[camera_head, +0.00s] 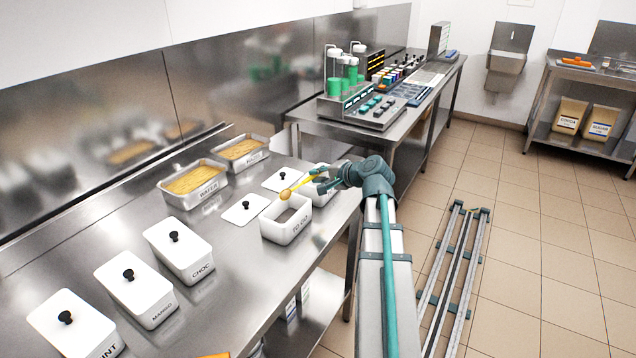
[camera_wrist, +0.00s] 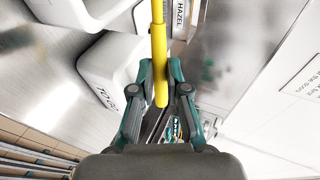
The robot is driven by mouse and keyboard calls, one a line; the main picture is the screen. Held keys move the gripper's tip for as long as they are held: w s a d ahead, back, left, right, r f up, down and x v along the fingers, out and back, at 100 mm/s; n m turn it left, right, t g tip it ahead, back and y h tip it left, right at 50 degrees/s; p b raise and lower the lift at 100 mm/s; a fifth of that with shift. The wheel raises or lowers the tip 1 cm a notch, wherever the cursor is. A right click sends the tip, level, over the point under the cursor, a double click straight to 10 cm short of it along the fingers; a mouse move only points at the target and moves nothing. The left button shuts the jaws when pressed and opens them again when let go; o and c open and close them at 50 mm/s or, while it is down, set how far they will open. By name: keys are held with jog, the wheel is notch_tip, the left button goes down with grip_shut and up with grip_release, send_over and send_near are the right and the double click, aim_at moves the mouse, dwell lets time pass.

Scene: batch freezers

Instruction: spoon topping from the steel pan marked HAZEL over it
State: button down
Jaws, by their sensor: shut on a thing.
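My gripper (camera_head: 326,186) is shut on the yellow handle of a spoon (camera_head: 303,184); the handle also shows between the jaws in the wrist view (camera_wrist: 158,45). The spoon's rounded tan end (camera_head: 285,194) is above the open white TO GO tub (camera_head: 284,236). I cannot tell whether topping lies in it. The tub's inside looks brownish. The steel pan marked HAZEL (camera_wrist: 181,14) is partly seen in the wrist view; in the head view it seems to be the right-hand pan (camera_head: 262,155) at the back, holding tan topping. The TO GO tub is left of the jaws in the wrist view (camera_wrist: 112,80).
A second steel pan (camera_head: 212,193) with yellowish topping stands left of it. White lids (camera_head: 238,214) (camera_head: 283,180) lie flat near the TO GO tub. Lidded tubs, including CHOC (camera_head: 184,269) and MANGO (camera_head: 144,308), line the front left.

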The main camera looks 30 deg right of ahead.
jog(key=shift+s+f+t+y+b, duration=0.1)
jog(key=shift+f+t+y+b, duration=0.5)
jog(key=shift+b, duration=2.35)
jog(key=shift+d+r+t+b, duration=0.1)
jog(key=shift+t+b, duration=0.8)
jog(key=shift+b, duration=0.1)
jog(key=shift+s, duration=0.1)
